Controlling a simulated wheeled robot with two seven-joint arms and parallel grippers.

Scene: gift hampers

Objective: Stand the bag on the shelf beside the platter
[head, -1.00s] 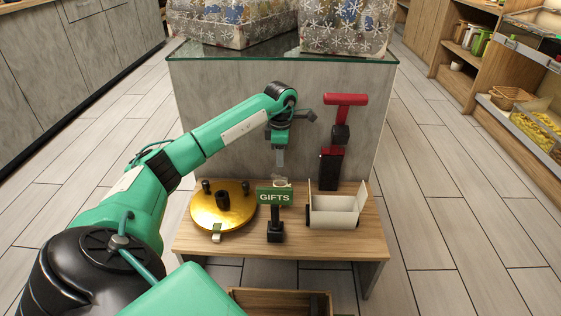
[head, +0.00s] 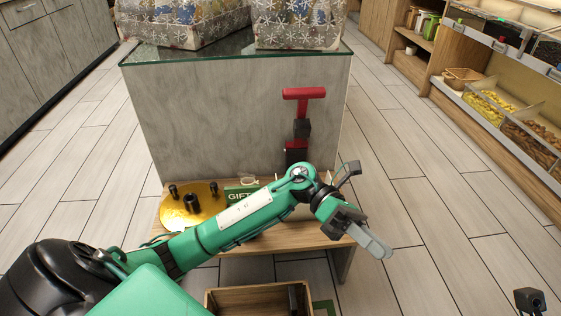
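The gold platter (head: 183,214) with dark knobs lies at the left of the low wooden shelf (head: 285,243). A small pale item (head: 249,181), perhaps the bag, shows just above the green GIFTS sign (head: 238,194), right of the platter; most of it is hidden. Two large snowflake-patterned clear bags (head: 180,22) stand on the glass-topped counter behind. My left gripper (head: 376,245) is out past the shelf's right end, pointing down and right, apart from the platter and the pale item. I see nothing held in it, but the finger gap is unclear. My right gripper's fingers are not visible.
A red-handled device (head: 303,95) stands at the shelf's back right. My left arm hides the shelf's middle and most of the pale box there. A wooden crate (head: 250,297) is below the shelf front. Produce bins (head: 495,108) line the right; the floor between is clear.

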